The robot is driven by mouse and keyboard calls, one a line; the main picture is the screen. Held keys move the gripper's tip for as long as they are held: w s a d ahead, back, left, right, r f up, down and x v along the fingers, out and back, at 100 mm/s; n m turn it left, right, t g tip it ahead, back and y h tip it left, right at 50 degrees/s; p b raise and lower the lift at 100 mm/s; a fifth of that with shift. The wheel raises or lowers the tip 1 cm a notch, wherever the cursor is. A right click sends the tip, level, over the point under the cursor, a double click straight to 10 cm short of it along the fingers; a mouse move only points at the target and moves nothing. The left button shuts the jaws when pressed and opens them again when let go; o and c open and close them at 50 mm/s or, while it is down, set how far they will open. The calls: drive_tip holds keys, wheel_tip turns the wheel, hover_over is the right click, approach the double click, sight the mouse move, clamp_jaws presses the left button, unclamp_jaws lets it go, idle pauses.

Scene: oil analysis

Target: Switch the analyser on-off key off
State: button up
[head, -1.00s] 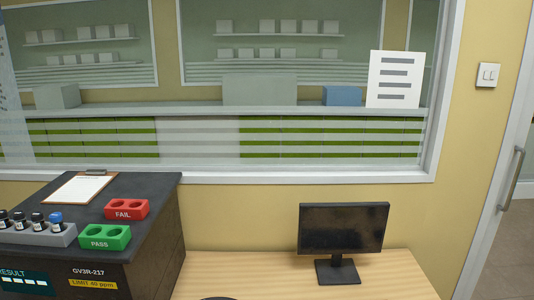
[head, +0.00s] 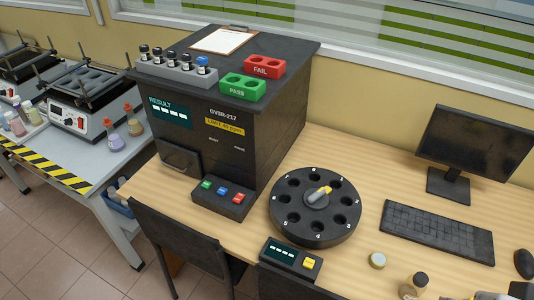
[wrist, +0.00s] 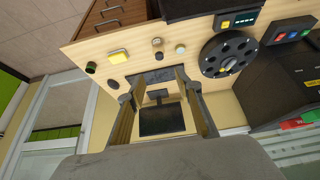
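The analyser (head: 215,135) is a dark box labelled GV3R-217 on the wooden bench. Its lit RESULT display (head: 170,112) shows a row of white marks. A small panel (head: 222,199) low on its front carries a green key (head: 206,185), a blue key (head: 222,190) and a red key (head: 238,197). Their labels are too small to read, so I cannot tell which is the on-off key. In the wrist view the analyser (wrist: 275,90) is at the right, upside down. My gripper (wrist: 159,83) is open and empty there, apart from the keys, facing the monitor side.
A carousel (head: 316,207) with numbered holes stands right of the key panel, with a small display box (head: 291,258) before it. A monitor (head: 475,142), keyboard (head: 437,231) and mouse (head: 523,263) are at right. Chairs (head: 185,243) stand in front.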

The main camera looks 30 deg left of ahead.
drive_tip(key=w+a+f+n+g, duration=0.1)
drive_tip(key=w+a+f+n, duration=0.2)
drive_tip(key=a, duration=0.5)
drive_tip(key=w+a+f+n+g, duration=0.1)
drive_tip(key=w+a+f+g, duration=0.15)
drive_tip(key=w+a, duration=0.4)
drive_tip(key=w+a+f+n+g, duration=0.1)
drive_tip(key=w+a+f+n, duration=0.2)
drive_tip(key=a, duration=0.5)
drive_tip(key=w+a+f+m+t, duration=0.1)
drive_tip(key=w+a+f, duration=0.1)
drive_tip(key=a+f, duration=0.5)
drive_tip(key=w+a+f+h, duration=0.1)
drive_tip(key=a+f, duration=0.2)
drive_tip(key=a, duration=0.7)
drive_tip(key=w+a+f+m+t, duration=0.1)
drive_tip(key=w+a+f, duration=0.1)
drive_tip(key=a+f, duration=0.55)
drive_tip(key=w+a+r+m+t+y, duration=0.1)
drive_tip(key=w+a+r+m, duration=0.3)
drive_tip(key=a, duration=0.3)
drive_tip(key=shift+w+r+m, duration=0.25)
drive_tip(key=shift+w+m, duration=0.05)
drive_tip(key=shift+m, duration=0.2)
drive_tip(key=shift+a+t, duration=0.1)
drive_tip(key=shift+t, duration=0.15)
